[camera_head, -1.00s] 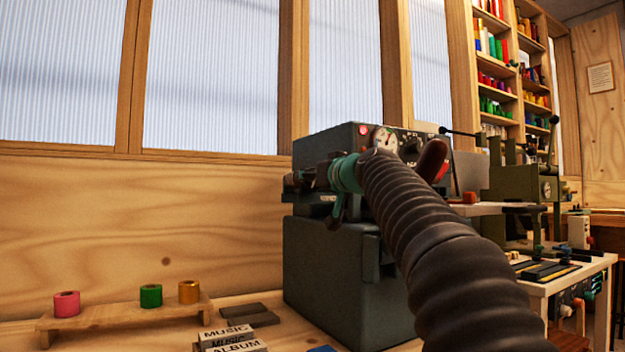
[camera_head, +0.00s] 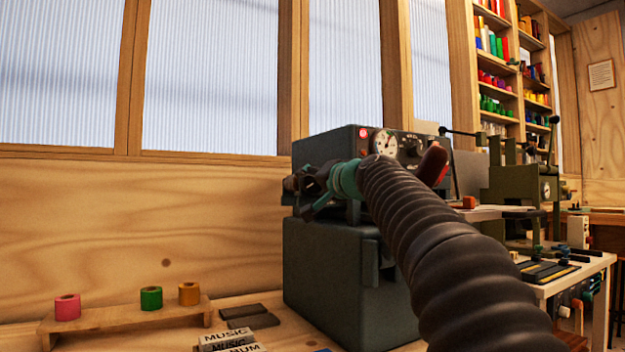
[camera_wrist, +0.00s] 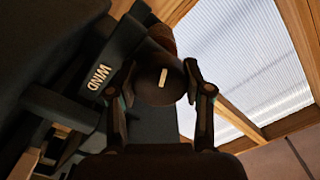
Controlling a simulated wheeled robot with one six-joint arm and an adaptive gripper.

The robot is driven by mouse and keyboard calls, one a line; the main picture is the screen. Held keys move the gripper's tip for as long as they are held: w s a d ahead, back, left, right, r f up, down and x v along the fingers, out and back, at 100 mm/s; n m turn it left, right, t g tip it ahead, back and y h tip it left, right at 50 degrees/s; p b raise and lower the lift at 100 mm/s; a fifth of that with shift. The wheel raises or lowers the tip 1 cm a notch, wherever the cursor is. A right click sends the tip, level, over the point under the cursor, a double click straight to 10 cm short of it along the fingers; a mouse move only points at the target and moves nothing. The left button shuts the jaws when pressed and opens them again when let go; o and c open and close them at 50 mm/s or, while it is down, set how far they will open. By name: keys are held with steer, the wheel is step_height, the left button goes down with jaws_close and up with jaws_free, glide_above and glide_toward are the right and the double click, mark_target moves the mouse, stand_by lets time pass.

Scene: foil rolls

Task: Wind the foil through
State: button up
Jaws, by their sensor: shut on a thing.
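My gripper (camera_wrist: 161,80) is shut on a dark round knob (camera_wrist: 160,92) with a pale line on its face. The word WIND (camera_wrist: 105,76) stands on the machine beside the knob. In the head view my gripper (camera_head: 303,183) is at the left side of the grey-green machine (camera_head: 345,270), and the knob is hidden behind it. A pink foil roll (camera_head: 67,307), a green foil roll (camera_head: 151,298) and a gold foil roll (camera_head: 189,294) stand on a low wooden stand (camera_head: 110,317) at the lower left.
The machine's front has a red lamp (camera_head: 364,133) and a white dial (camera_head: 386,143). A white side table (camera_head: 590,266) with tools and an olive press (camera_head: 522,184) stand to the right.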

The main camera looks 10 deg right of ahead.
steer(key=m+p, duration=0.2)
steer(key=m, duration=0.4)
steer(key=m+p, duration=0.2)
steer(key=m, duration=0.3)
steer(key=shift+m, duration=0.3)
steer(key=shift+p, duration=0.3)
steer(key=o, duration=1.2)
steer(key=shift+a, duration=0.2)
steer(key=shift+d, duration=0.1)
steer(key=shift+d, duration=0.1)
steer(key=v, duration=1.2)
